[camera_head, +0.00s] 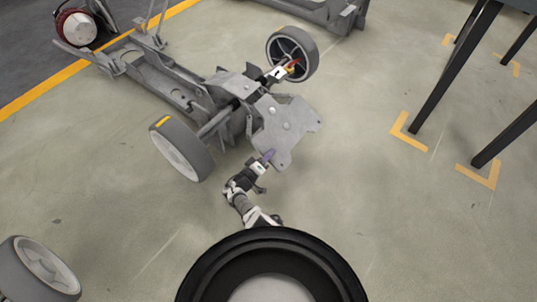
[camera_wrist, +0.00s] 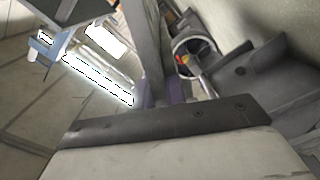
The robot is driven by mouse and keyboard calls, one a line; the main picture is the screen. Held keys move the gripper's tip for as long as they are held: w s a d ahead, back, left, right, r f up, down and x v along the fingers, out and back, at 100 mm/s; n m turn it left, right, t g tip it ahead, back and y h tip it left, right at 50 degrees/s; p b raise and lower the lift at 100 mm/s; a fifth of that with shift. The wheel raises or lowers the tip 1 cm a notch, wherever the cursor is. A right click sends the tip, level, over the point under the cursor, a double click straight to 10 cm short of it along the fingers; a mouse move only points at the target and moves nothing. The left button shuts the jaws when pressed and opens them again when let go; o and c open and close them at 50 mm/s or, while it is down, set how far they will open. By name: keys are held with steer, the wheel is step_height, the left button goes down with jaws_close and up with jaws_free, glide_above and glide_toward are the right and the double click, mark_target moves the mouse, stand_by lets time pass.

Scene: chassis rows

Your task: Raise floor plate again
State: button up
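The floor plate (camera_head: 285,125) is a flat light grey panel with cut corners and a round spot near its middle. It lies at the near end of the grey chassis (camera_head: 165,80), between two wheels. My gripper (camera_head: 268,156) is at the plate's near edge, its purple fingers touching it. In the wrist view, a grey strip that looks like the plate (camera_wrist: 146,40) seen edge-on runs down between the purple fingers of my gripper (camera_wrist: 161,93), with little gap. The finger ends are partly hidden. I cannot tell the plate's height above the floor.
One wheel (camera_head: 181,149) is left of the plate, another (camera_head: 292,54) behind it. A loose wheel (camera_head: 38,270) is at lower left. Dark table legs (camera_head: 455,75) stand at right, by yellow floor marks. The floor (camera_head: 370,220) between is clear.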

jaws_close()
steer(key=shift+d+r+p, duration=0.15)
steer(key=shift+r+p, duration=0.4)
steer(key=shift+p, duration=0.05)
step_height(320, 180, up, 12)
steer(key=n+p, duration=0.6)
steer(key=p, duration=0.6)
steer(key=shift+s+d+f, duration=0.15)
steer(key=shift+s+d, duration=0.05)
steer(key=shift+d, duration=0.1)
steer(key=o, duration=0.6)
jaws_free()
steer(key=shift+o, duration=0.5)
steer(key=shift+s, duration=0.1)
steer(key=p+v, duration=0.1)
steer(key=v, duration=1.2)
steer(key=shift+s+a+p, duration=0.25)
steer(key=shift+p, duration=0.1)
